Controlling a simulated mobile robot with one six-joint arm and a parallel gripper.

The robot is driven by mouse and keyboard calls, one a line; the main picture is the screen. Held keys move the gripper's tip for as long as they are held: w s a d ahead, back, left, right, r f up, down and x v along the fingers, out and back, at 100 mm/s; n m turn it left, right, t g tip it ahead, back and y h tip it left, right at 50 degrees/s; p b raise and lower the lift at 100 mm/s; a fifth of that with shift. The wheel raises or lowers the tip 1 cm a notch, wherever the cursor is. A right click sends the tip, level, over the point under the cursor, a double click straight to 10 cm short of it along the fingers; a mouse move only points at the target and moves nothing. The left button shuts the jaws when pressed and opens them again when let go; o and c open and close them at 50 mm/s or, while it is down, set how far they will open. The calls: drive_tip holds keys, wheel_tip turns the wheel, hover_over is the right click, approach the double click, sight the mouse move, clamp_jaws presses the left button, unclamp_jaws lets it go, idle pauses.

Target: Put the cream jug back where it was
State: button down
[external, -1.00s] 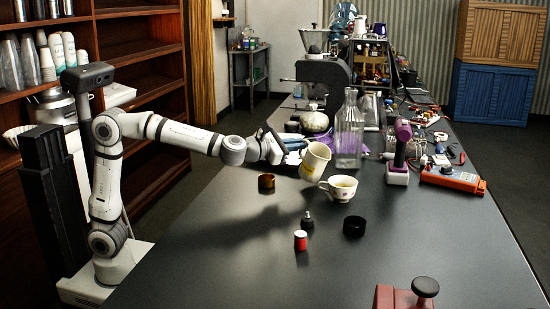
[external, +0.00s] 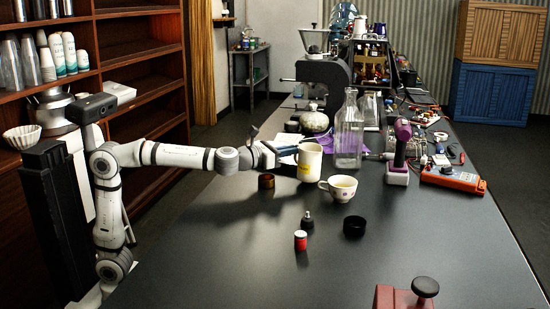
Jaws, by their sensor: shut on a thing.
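The cream jug (external: 310,163) is pale cream with a yellow mark low on its side. It is upright, just behind and left of the cup (external: 341,189). My gripper (external: 291,150) reaches in from the left and is shut on the jug; its fingertips are partly hidden by the jug. I cannot tell whether the jug's base touches the table. The white cup has a small print and a yellowish-brown filling, and stands on the dark table.
A brown ring-like container (external: 266,181) is below my forearm. A glass bottle (external: 348,135) stands behind the cup. A black cap (external: 354,226), a dark small part (external: 307,222) and a red canister (external: 300,241) are in front. The table's (external: 215,255) front left is clear.

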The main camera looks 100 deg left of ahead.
drive_tip(key=shift+s+a+f+n+b, duration=0.15)
drive_tip(key=shift+f+n+b, duration=0.15)
drive_tip(key=shift+b, duration=0.15)
